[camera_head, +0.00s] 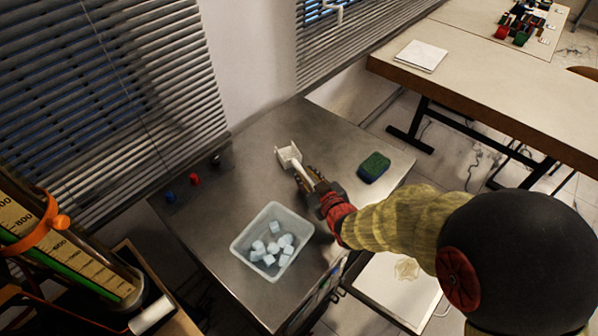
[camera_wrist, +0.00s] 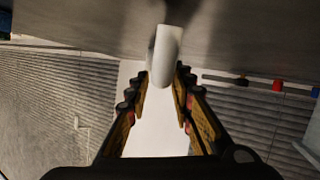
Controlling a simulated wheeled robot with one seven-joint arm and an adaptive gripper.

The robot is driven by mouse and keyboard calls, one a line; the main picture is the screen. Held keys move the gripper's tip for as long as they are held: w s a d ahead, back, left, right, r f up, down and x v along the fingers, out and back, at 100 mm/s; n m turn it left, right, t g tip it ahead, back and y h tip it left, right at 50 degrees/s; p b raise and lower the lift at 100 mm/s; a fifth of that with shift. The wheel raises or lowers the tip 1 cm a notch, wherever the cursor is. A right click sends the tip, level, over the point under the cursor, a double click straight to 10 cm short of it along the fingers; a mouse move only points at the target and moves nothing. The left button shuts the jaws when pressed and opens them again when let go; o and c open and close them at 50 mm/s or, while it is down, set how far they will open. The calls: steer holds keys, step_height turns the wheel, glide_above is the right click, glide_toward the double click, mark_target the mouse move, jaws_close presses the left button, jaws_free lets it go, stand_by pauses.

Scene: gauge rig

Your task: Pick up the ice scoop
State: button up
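The white ice scoop (camera_head: 289,157) is over the steel counter, its square bowl pointing toward the back and its handle toward my gripper (camera_head: 312,186). In the wrist view the white handle (camera_wrist: 164,55) sits between my two fingertips (camera_wrist: 163,78), with both fingers close against its sides. My gripper looks shut on the handle. The scoop's bowl is not clear in the wrist view. I cannot tell whether the scoop touches the counter or is slightly above it.
A clear bin (camera_head: 240,246) of ice cubes (camera_head: 272,247) stands on the counter (camera_head: 200,235), left of my gripper. A green-topped sponge (camera_head: 374,167) lies to the right. Red (camera_head: 195,179), blue (camera_head: 169,197) and black knobs are by the left edge. Window blinds rise behind.

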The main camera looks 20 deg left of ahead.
mark_target(300, 169)
steer(key=b+x, duration=0.2)
steer(key=x, duration=0.2)
steer(key=shift+a+f, duration=0.2)
steer(key=shift+f, duration=0.05)
steer(key=shift+w+a, duration=0.25)
steer(key=c, duration=0.3)
jaws_close()
